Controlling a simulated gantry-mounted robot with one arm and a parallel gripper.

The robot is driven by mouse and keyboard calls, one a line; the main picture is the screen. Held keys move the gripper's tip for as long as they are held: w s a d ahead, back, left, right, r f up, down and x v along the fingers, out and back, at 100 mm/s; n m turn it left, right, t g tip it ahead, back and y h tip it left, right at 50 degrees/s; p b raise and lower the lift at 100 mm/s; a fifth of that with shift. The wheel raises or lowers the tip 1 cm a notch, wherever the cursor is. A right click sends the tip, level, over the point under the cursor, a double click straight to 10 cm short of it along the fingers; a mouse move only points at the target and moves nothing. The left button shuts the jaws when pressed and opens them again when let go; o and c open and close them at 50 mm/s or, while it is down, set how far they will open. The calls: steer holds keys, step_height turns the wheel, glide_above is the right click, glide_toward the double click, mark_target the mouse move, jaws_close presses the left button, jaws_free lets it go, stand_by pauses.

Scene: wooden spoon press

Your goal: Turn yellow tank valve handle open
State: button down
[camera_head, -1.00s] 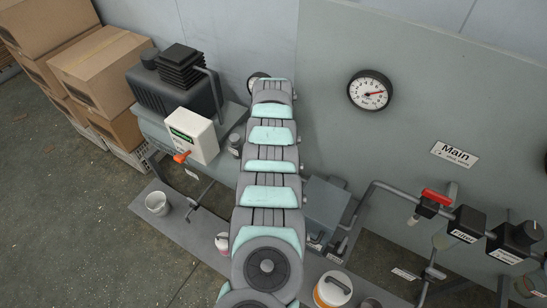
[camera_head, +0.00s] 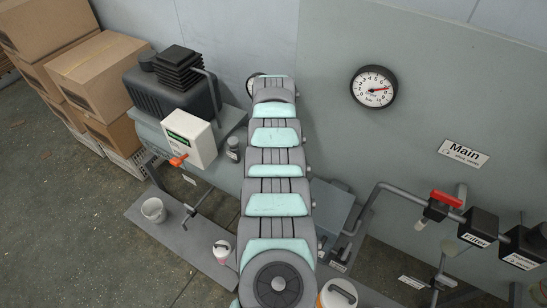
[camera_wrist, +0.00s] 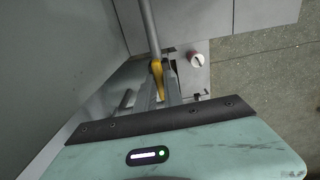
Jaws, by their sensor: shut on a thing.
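The yellow tank valve handle (camera_wrist: 157,77) shows in the wrist view, just left of the picture's middle, at the end of a grey pipe (camera_wrist: 150,28). My gripper (camera_wrist: 164,82) reaches up from the teal wrist housing and is shut on the yellow handle. The fingers partly cover the handle, so its exact angle is hard to tell. In the head view my arm runs up the middle and hides the handle and my gripper.
A grey wall panel carries a dial gauge (camera_head: 374,87) and a Main sign (camera_head: 463,153). A red-handled valve (camera_head: 446,198) sits on piping at right. A white switch box (camera_head: 189,138) stands left of my arm.

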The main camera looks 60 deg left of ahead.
steer(key=c, duration=1.5)
jaws_free()
steer(key=shift+o, duration=0.2)
step_height(320, 180, up, 11)
steer(key=p, duration=0.1)
steer(key=shift+f, duration=0.1)
